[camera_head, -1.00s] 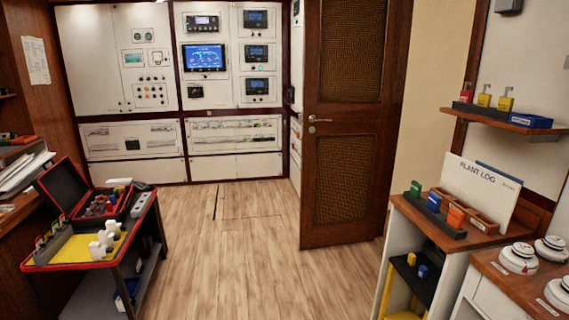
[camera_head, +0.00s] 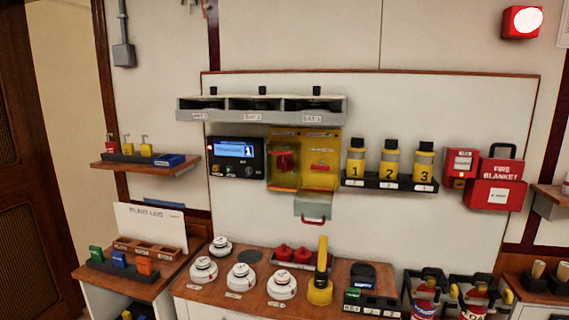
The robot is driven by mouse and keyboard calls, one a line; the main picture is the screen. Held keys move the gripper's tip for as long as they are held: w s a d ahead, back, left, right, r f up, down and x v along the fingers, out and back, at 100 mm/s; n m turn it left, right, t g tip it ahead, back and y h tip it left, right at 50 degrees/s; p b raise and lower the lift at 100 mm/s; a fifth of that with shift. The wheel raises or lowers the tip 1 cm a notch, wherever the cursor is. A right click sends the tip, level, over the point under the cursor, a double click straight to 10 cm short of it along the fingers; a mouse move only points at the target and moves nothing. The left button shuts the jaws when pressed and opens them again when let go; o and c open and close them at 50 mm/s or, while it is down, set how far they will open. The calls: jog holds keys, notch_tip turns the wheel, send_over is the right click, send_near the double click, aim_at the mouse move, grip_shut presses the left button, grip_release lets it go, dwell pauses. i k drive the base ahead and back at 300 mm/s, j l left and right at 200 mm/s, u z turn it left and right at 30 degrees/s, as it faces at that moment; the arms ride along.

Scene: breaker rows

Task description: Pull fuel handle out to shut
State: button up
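A yellow panel (camera_head: 304,158) is fixed to the white wall board in the middle of the view. Its left half holds a red knob-like part (camera_head: 283,161) inside a yellow, box-like surround. Its right half carries a small red part (camera_head: 320,168). Below the panel hangs a grey plate (camera_head: 309,205) with a red pull handle (camera_head: 314,220) at its lower edge. The labels are too small to read, so I cannot tell which of these red parts is the fuel handle. My gripper is not in view.
A counter (camera_head: 345,275) with white detectors (camera_head: 241,277) and a yellow upright tool (camera_head: 320,275) stands below. A display unit (camera_head: 236,158) is left of the panel; numbered yellow bottles (camera_head: 389,160) are right. A grey shelf (camera_head: 262,106) juts out above.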

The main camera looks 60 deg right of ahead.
aim_at(322, 167)
jog(key=z, duration=2)
